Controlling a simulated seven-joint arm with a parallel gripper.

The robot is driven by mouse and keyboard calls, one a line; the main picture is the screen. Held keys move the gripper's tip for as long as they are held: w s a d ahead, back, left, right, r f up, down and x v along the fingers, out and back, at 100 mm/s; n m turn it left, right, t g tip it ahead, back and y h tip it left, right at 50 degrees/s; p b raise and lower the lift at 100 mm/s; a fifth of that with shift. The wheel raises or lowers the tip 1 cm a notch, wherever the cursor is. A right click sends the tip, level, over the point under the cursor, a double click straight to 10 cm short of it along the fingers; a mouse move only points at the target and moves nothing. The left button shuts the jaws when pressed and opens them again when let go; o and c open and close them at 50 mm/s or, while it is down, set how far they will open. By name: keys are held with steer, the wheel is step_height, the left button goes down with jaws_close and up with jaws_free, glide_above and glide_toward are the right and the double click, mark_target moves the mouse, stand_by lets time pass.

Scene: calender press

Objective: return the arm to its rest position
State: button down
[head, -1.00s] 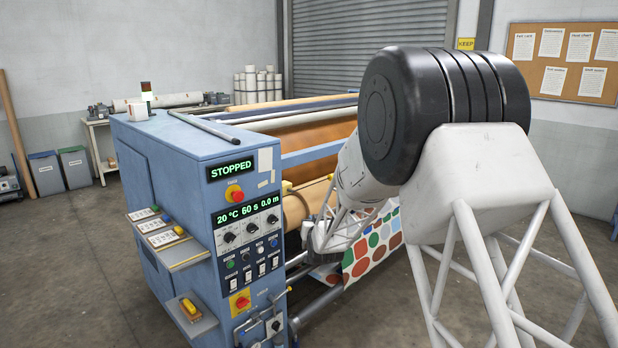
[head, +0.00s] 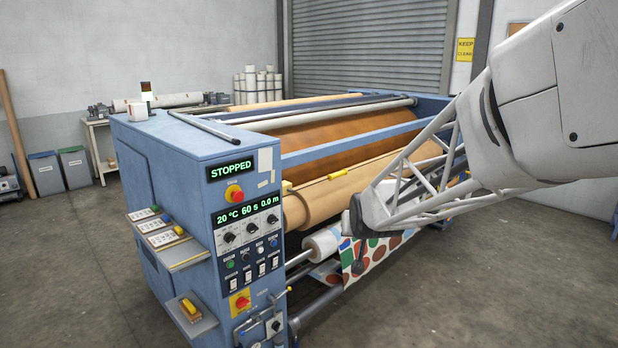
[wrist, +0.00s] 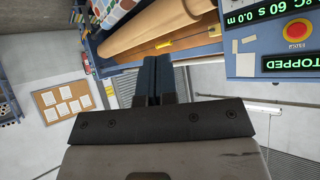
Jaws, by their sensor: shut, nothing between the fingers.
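My gripper (wrist: 152,80) shows in the wrist view as two dark fingers side by side, shut with nothing between them. In front of the fingertips lie the tan roll and blue frame of the press, at the top of that view. In the head view my arm reaches in from the right, across the right part of the blue calender press (head: 148,190). The gripper's fingers cannot be made out there. The press display (head: 231,171) reads STOPPED.
Spotted printed fabric (head: 380,252) hangs at the press front below the tan roll (head: 330,195). Controls and small shelves (head: 190,318) stick out at the near end. Open floor (head: 70,270) lies to the left. A notice board (wrist: 65,98) shows in the wrist view.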

steer(key=s+d+g, duration=0.2)
steer(key=s, duration=1)
steer(key=s+d+g, duration=0.2)
steer(key=s+g, duration=0.1)
steer(key=s, duration=1)
steer(key=s+d+g+h, duration=0.1)
steer(key=s+d+g, duration=0.1)
steer(key=s, duration=1.1)
steer(key=shift+s+d+g, duration=0.2)
steer(key=shift+d+g, duration=0.1)
steer(key=shift+f, duration=0.1)
